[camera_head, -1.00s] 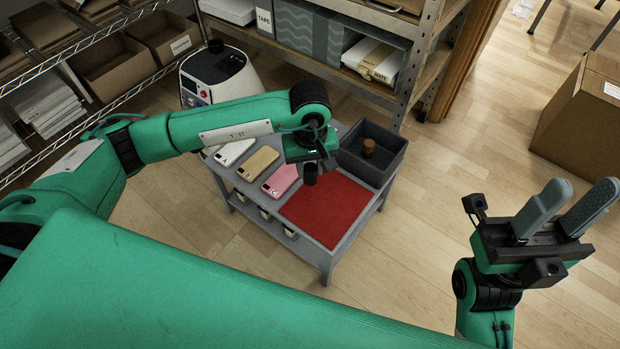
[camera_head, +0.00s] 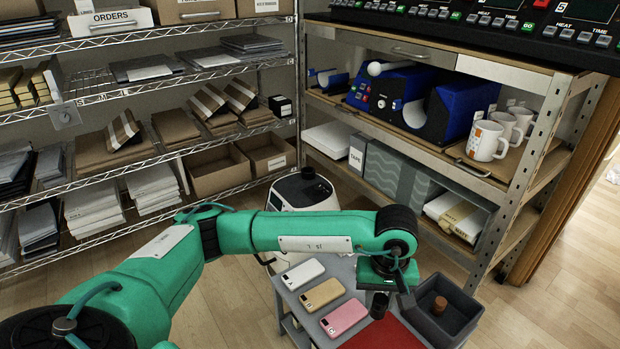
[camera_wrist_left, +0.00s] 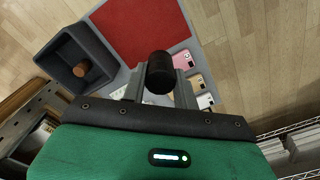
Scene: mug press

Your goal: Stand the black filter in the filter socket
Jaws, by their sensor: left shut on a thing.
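The black filter (camera_head: 379,306) is a short dark cylinder. My left gripper (camera_head: 378,294) is shut on it and holds it over the small grey table, by the red mat (camera_head: 392,334). In the left wrist view the filter (camera_wrist_left: 160,70) sits between the two grey fingers of my left gripper (camera_wrist_left: 159,84). A white rounded machine (camera_head: 318,197) stands behind my left forearm, with a dark round part on its top. I cannot tell whether this is the filter socket, and no other socket shows clearly. My right gripper is out of view.
White, tan and pink phones (camera_head: 343,317) lie in a row on the table. A dark grey bin (camera_head: 466,318) with a brown cylinder (camera_head: 439,305) stands at its right. Wire shelves and a metal rack (camera_head: 522,190) with mugs (camera_head: 487,141) rise behind.

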